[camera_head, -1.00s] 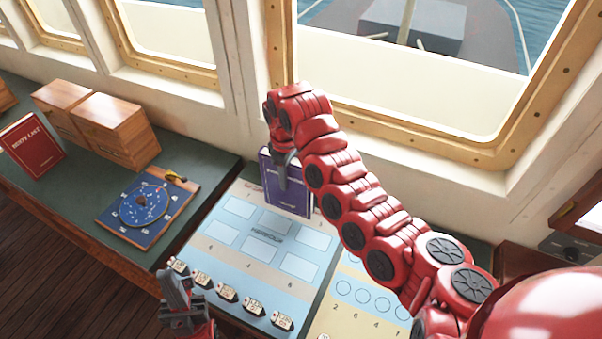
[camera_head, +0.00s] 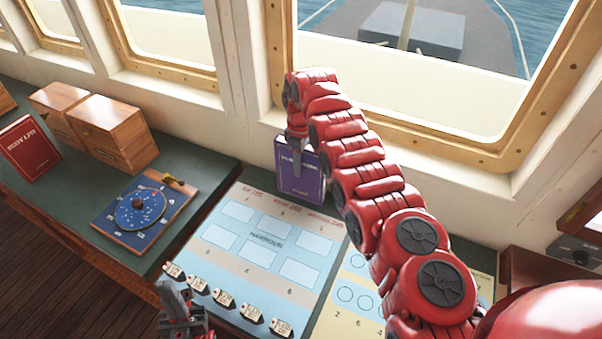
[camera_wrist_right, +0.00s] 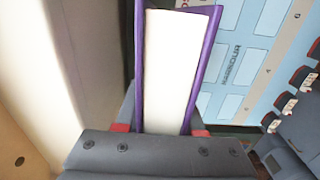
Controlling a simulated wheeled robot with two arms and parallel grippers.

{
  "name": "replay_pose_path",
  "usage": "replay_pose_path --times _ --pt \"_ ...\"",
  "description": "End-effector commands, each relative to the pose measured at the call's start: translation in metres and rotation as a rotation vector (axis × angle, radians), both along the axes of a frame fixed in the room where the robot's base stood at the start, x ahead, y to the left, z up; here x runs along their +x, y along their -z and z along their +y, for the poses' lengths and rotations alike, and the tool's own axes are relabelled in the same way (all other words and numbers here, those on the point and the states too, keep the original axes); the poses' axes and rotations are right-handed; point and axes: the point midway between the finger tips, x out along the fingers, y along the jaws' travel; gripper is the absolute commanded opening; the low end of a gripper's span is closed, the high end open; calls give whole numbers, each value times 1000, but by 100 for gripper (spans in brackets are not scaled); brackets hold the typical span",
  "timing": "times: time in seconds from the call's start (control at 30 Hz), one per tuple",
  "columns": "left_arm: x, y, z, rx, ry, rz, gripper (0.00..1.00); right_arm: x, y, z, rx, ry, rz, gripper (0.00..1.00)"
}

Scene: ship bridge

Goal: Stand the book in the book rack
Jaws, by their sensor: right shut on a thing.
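The purple book (camera_head: 312,180) is upright behind the harbour board, near the wall below the window. My right gripper (camera_head: 296,158) is shut on it from above, with one finger across its front cover. In the right wrist view the book (camera_wrist_right: 168,70) shows white page edges between purple covers, with the gripper's fingers (camera_wrist_right: 165,131) on both sides. Whether the book's lower edge touches the counter cannot be told. My left gripper (camera_head: 178,305) is low at the board's near left corner; its jaw opening is unclear. I cannot pick out a book rack.
The harbour board (camera_head: 225,262) carries several small tags along its near edge. A yellow board (camera_head: 345,315) lies to its right. A blue dial plate (camera_head: 140,212), wooden boxes (camera_head: 112,130) and a red book (camera_head: 30,148) stand left. Window frame and wall rise close behind.

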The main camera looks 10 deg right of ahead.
Motion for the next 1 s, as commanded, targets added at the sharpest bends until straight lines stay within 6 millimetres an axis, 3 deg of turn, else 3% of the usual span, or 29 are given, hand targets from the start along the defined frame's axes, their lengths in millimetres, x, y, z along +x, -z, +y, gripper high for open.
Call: replay_pose_path --times 0.13,0.53,0.57,0.7,1.0 --pt "0 3 0 0 0 -1 0 -1 21 0 -1 0 5 0" --pt "0 6 0 0 0 -1 0 -1 27 0 -2 0 3 0" --pt "0 5 0 0 0 -1 0 -1 26 0 -1 0 3 41" --pt "0 5 0 0 0 -1 0 -1 25 0 -1 0 3 66" --pt "0 3 0 0 0 -1 0 -1 25 0 -1 0 5 67"
